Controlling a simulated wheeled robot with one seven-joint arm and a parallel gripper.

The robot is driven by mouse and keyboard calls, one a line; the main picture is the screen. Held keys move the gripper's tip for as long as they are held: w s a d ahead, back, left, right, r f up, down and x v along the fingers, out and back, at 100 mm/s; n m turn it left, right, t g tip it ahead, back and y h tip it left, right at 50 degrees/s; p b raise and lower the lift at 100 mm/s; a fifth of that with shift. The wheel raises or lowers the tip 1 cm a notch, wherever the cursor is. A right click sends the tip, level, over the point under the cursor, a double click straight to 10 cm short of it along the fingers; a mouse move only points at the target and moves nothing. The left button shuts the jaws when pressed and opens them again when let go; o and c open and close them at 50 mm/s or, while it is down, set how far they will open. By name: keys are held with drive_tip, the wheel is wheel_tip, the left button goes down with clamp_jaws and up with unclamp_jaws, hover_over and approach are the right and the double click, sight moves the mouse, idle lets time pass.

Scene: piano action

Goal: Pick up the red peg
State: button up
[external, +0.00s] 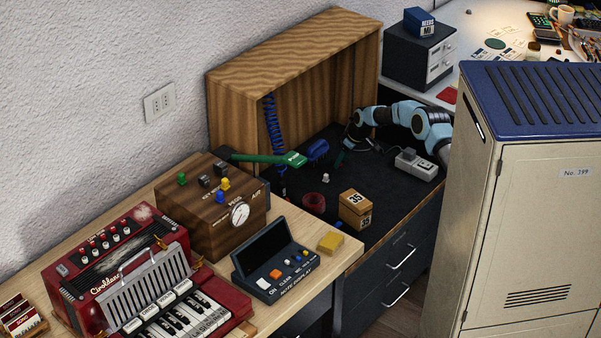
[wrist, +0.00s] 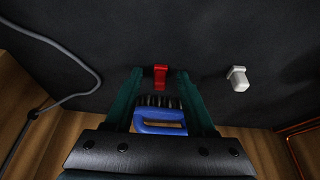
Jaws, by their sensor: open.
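The red peg (wrist: 160,76) is on the dark surface in the wrist view, ahead of my gripper (wrist: 160,73) and in line with the gap between its two dark green fingers. The fingers are apart, with no contact on the peg visible. I cannot tell how far above the surface the fingertips are. In the external view my gripper (external: 340,159) is low over the dark bench top at the open wooden cabinet. I cannot make out the red peg there.
A white peg (wrist: 238,78) stands to the right of the red one. A blue-handled brush (wrist: 160,127) shows between the fingers. A grey cable (wrist: 62,97) curves at the left. A power strip (external: 415,164), red ring (external: 314,203) and wooden block (external: 355,209) are on the bench.

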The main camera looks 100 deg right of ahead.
drive_tip(key=shift+c, duration=0.2)
clamp_jaws()
idle(0.5)
